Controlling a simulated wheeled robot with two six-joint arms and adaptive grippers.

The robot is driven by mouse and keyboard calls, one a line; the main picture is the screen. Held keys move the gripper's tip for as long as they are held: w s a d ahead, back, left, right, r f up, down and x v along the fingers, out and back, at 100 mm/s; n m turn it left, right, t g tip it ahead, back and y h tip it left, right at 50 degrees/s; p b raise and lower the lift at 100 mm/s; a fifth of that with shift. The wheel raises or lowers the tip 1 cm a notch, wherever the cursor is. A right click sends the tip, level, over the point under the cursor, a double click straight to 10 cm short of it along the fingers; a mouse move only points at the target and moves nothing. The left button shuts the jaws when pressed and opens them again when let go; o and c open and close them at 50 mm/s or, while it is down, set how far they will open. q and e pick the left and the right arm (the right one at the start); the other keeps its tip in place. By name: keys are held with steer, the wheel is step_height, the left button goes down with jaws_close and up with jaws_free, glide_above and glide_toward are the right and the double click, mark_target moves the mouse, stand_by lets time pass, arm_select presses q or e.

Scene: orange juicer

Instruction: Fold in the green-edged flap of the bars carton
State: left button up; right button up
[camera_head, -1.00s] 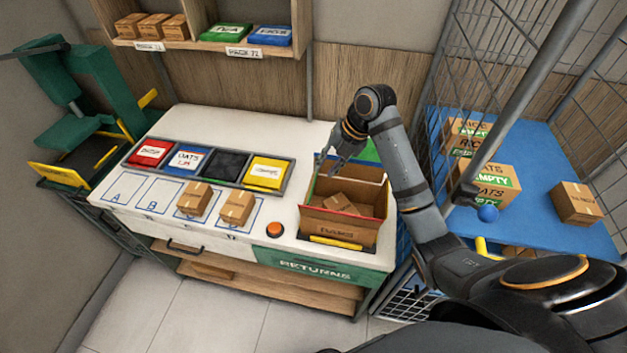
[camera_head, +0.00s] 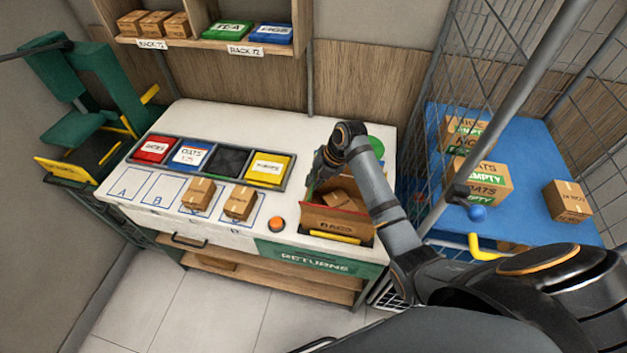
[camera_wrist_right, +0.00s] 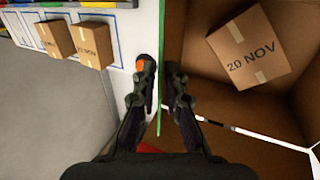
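The bars carton (camera_head: 338,220) stands open at the right end of the white counter, with small brown boxes inside. Its near flap has a red edge. The green-edged flap (camera_wrist_right: 159,40) shows edge-on, as a thin line along the carton's left side in the right wrist view. My right gripper (camera_wrist_right: 160,78) is there with one finger on each side of that edge and a gap between the fingertips. In the head view the right gripper (camera_head: 322,168) is at the carton's left rim, partly hidden by its own wrist. My left gripper is not in view.
Two small boxes (camera_head: 239,203) and an orange button (camera_head: 277,224) are left of the carton. A tray of coloured packs (camera_head: 152,149) lies behind them. A wire cage with a blue shelf (camera_head: 530,215) and boxes stands to the right.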

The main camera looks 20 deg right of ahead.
jaws_close()
steer(key=shift+d+f+b, duration=0.15)
steer(key=shift+f+b, duration=0.1)
steer(key=shift+b, duration=0.15)
steer(key=y+b, duration=0.1)
steer(key=b, duration=0.1)
steer(key=t+y+b, duration=0.1)
steer(key=b, duration=0.1)
steer(key=s+d+t+y+b, duration=0.1)
steer(key=b, duration=0.1)
steer(key=shift+f+y, duration=0.25)
steer(key=shift+y, duration=0.05)
steer(key=shift+w, duration=0.1)
steer(key=shift+o, duration=2.2)
jaws_free()
